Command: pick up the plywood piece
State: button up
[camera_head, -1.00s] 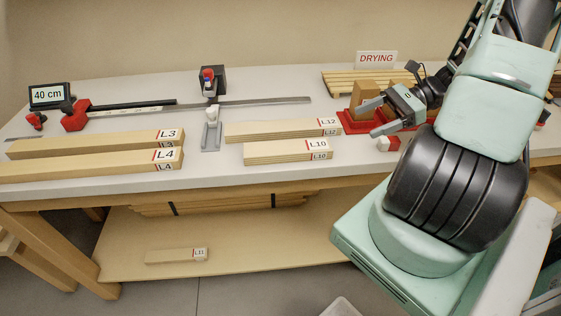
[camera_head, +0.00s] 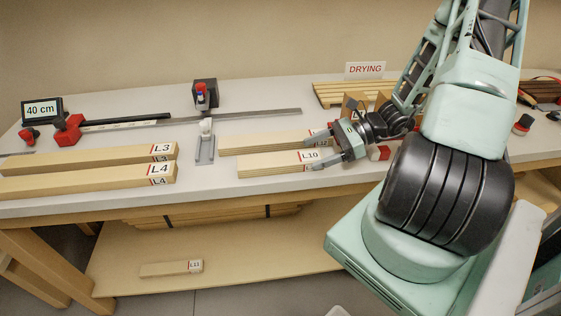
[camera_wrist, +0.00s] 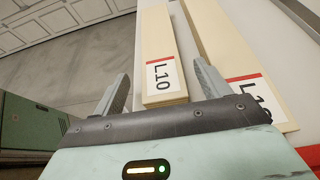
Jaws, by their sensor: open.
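Several pale wooden pieces with printed labels lie on the bench; the pictures do not make certain which one is plywood. The L10 piece (camera_head: 270,165) lies near the bench's front edge, with the L12 piece (camera_head: 262,142) behind it. My gripper (camera_head: 314,150) is open and empty at the labelled right end of L10. In the wrist view, the L10 piece (camera_wrist: 160,45) shows between my two fingers (camera_wrist: 161,76), with its label facing up. The L12 piece (camera_wrist: 227,45) lies to its right, partly behind the right finger. I cannot tell the fingers' height above L10.
Longer L3 (camera_head: 85,160) and L4 (camera_head: 80,183) pieces lie at the left. A grey metal stand (camera_head: 205,147) stands left of L10. A slatted wooden rack (camera_head: 345,93) is at the back, by the DRYING sign (camera_head: 365,71). An L11 piece (camera_head: 165,269) lies on the lower shelf (camera_head: 235,265).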

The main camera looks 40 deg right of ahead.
aim_at(305, 156)
jog(key=x, duration=0.4)
jog(key=shift+w+a+f+p, duration=0.15)
jog(key=shift+p, duration=0.2)
jog(key=shift+c, duration=0.2)
jog(key=c, duration=1.1)
jog(key=shift+c, duration=0.2)
notch_tip(305, 156, up, 10)
jog(key=shift+r, duration=0.1)
